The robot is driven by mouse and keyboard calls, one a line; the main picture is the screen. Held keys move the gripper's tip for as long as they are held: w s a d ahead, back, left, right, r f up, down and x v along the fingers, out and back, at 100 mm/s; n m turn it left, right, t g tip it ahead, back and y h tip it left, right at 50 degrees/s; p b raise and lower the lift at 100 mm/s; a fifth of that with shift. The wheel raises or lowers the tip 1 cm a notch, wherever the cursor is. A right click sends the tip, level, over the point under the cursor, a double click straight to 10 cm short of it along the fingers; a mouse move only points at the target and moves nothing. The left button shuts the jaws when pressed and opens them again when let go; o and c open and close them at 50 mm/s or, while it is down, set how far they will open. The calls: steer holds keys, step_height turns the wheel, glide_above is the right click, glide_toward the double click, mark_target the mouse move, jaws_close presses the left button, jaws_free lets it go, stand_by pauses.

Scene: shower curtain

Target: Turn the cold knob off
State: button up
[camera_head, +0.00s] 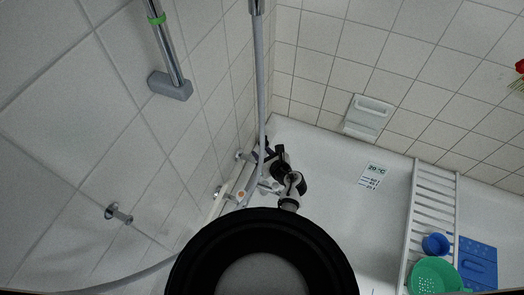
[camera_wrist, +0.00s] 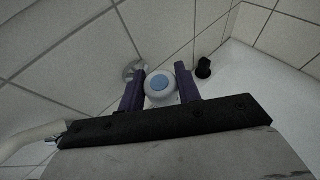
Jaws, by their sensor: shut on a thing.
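The cold knob (camera_wrist: 160,84) is white and round with a light blue disc on its face. In the wrist view it sits between the two dark purple fingers of my gripper (camera_wrist: 161,71). The fingers are shut on it, one on each side. In the head view my gripper (camera_head: 268,157) is at the far end of the wall-mounted faucet bar (camera_head: 223,204), and the cold knob cannot be made out there. A small orange mark (camera_head: 241,194) shows on the nearer part of the faucet.
A shower hose (camera_head: 261,90) hangs down beside my gripper. Tiled walls stand close at the left and back. A soap dish (camera_head: 368,117) is on the back wall. A white rack (camera_head: 432,205), green bowl (camera_head: 434,275) and blue cup (camera_head: 436,244) are at right. The tub middle is mostly clear.

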steer(key=shift+m+t+h+p, duration=0.5)
steer(key=shift+m+h+p, duration=0.3)
steer(key=shift+m+h, duration=0.25)
steer(key=o, duration=1)
steer(key=shift+c, duration=0.2)
